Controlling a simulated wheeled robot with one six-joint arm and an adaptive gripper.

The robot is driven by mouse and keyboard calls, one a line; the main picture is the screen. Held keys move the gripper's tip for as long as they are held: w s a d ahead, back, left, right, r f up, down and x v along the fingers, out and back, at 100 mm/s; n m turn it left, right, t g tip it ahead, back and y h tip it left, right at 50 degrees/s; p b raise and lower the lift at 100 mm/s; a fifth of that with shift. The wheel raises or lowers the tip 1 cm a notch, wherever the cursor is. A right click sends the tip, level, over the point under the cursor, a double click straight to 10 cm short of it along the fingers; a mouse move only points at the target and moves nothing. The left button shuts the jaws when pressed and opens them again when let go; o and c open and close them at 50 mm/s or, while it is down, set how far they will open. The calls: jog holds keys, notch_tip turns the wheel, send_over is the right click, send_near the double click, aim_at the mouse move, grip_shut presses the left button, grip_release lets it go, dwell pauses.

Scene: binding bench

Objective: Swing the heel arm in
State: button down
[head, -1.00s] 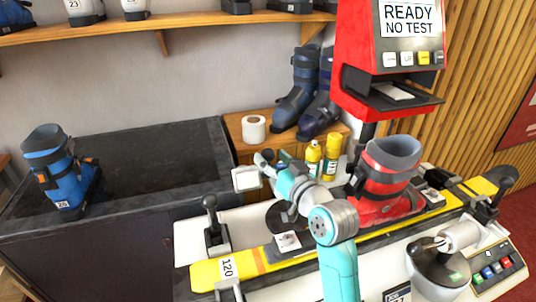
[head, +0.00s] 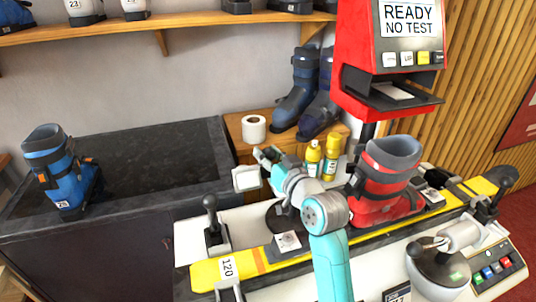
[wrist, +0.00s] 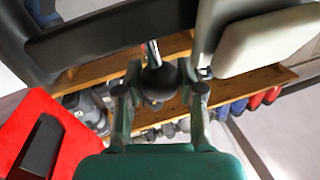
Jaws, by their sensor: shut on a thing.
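My gripper (head: 264,158) is above the left part of the bench, left of the red boot (head: 380,188). In the wrist view my gripper (wrist: 160,92) has its two fingers closed on either side of a dark ball knob (wrist: 158,78) on a short metal rod. A dark arm (wrist: 105,35) runs behind the knob, with a pale pad (wrist: 268,40) to its right; I take these for the heel arm. The pale pad (head: 246,178) also shows in the head view, just left of my gripper. My gripper hides most of the arm in the head view.
The red boot stands on the yellow rail (head: 255,263) beneath the red test tower (head: 385,60). A black lever (head: 211,225) stands at the left. Yellow bottles (head: 331,158) stand behind my wrist. A grey bowl-shaped unit (head: 438,268) is at the front right.

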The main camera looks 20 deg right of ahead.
aim_at(270, 158)
jog(key=shift+s+d+n+g+y, duration=0.1)
jog(key=shift+s+n+g+y, duration=0.4)
jog(key=shift+n+y, duration=0.45)
jog(key=shift+s+d+n+g+y, duration=0.1)
jog(key=shift+s+n+g+y, duration=0.4)
jog(key=shift+y, duration=0.75)
jog(key=shift+s+d+n+g+y, duration=0.1)
jog(key=shift+s+n+g+y, duration=0.2)
jog(key=shift+s+n+y, duration=0.5)
jog(key=shift+w+y, duration=0.25)
jog(key=shift+y, duration=0.05)
jog(key=c, duration=0.7)
grip_release()
jog(key=v, duration=1.2)
